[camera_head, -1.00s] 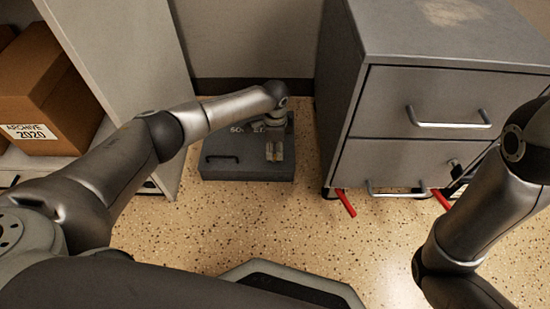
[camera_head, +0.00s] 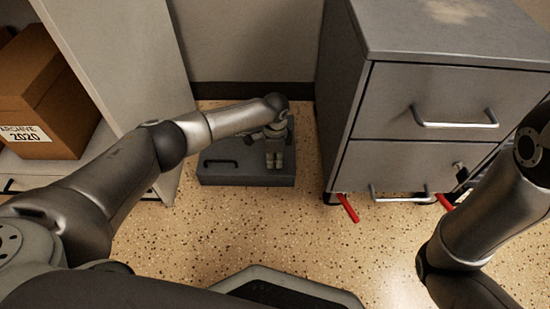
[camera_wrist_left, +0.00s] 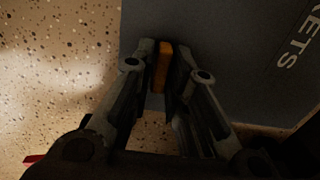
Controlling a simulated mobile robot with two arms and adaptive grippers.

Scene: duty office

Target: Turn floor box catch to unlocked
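The floor box (camera_head: 215,176) is a low dark grey box on the floor with a black handle (camera_head: 221,162) on its top at the left. In the left wrist view its dark lid (camera_wrist_left: 240,60) carries white letters ending in "KETS". My left gripper (camera_head: 275,163) points down over the right part of the box. In the left wrist view an orange-brown catch (camera_wrist_left: 163,68) stands between its close-set fingertips (camera_wrist_left: 163,55), which look shut on it. The catch is hidden in the head view. My right arm shows at the right, but its gripper is out of view.
A pale shelf unit (camera_head: 140,60) with a cardboard archive box (camera_head: 50,95) is at the left. A wall is behind. The speckled floor (camera_head: 260,225) in front is clear.

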